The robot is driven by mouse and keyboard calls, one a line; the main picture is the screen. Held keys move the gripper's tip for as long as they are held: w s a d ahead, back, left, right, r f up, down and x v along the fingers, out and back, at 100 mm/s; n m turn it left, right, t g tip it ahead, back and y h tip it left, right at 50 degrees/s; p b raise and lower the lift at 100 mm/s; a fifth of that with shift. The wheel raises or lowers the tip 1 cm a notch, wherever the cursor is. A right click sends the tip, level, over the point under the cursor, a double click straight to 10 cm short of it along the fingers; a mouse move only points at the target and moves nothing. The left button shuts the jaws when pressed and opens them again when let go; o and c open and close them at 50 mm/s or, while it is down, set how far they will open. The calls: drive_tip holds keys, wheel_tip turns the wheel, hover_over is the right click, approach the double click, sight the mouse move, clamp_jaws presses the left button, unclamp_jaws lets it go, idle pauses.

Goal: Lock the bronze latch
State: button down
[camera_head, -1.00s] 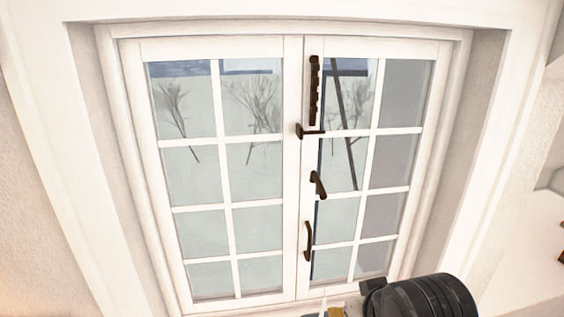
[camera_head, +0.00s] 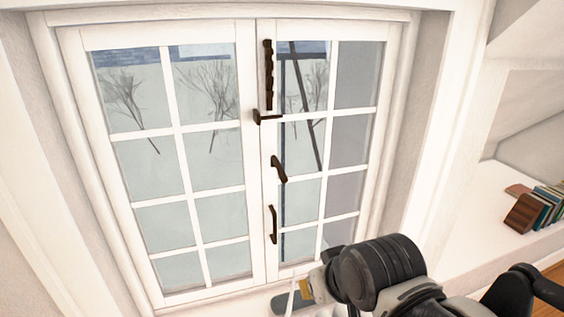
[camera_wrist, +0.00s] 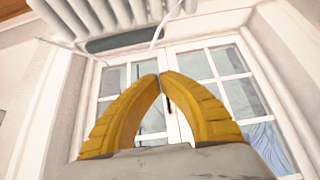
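A white two-panel window carries dark bronze hardware along its middle. A short tilted bronze latch (camera_head: 279,168) sits on the right panel's inner edge. Above it are a bronze bracket (camera_head: 266,117) and a long notched bar (camera_head: 268,75); below it is a bronze pull handle (camera_head: 272,224). My gripper (camera_wrist: 160,75) has yellow fingers with their tips together and nothing visible held. In the head view my gripper (camera_head: 303,288) is low, below the pull handle and well apart from the latch, partly hidden by my arm. A dark piece of window hardware (camera_wrist: 167,103) shows behind the fingers in the wrist view.
A white ribbed radiator (camera_wrist: 120,18) is near the gripper in the wrist view. A shelf (camera_head: 490,215) at the right holds several books (camera_head: 545,205). The white window frame (camera_head: 395,120) is recessed, and the space before the panes looks clear.

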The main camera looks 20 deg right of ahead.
drive_tip(key=w+r+g+p, duration=0.1)
drive_tip(key=w+r+p, duration=0.35)
drive_tip(key=r, duration=0.25)
drive_tip(key=w+r+p, duration=0.3)
drive_tip(key=r+p, duration=0.2)
drive_tip(key=r, duration=0.3)
wheel_tip(320, 180, up, 13)
drive_tip(key=g+p, duration=0.1)
drive_tip(key=p, duration=1.1)
hover_over(279, 172)
drive_tip(key=s+d, duration=0.3)
drive_tip(key=s, duration=0.2)
drive_tip(key=shift+w+d+f+y, duration=0.15)
drive_tip(key=shift+d+f+y, duration=0.1)
drive_tip(key=shift+y, duration=0.15)
drive_tip(key=s+b+x, duration=0.1)
drive_tip(key=b+x, duration=0.1)
drive_tip(key=x, duration=1.1)
drive_tip(key=shift+w+a+f+b, duration=0.2)
drive_tip(key=shift+a+f+b, duration=0.2)
drive_tip(key=shift+f, duration=0.15)
drive_tip(key=shift+d+f, duration=0.1)
drive_tip(key=shift+d, duration=0.05)
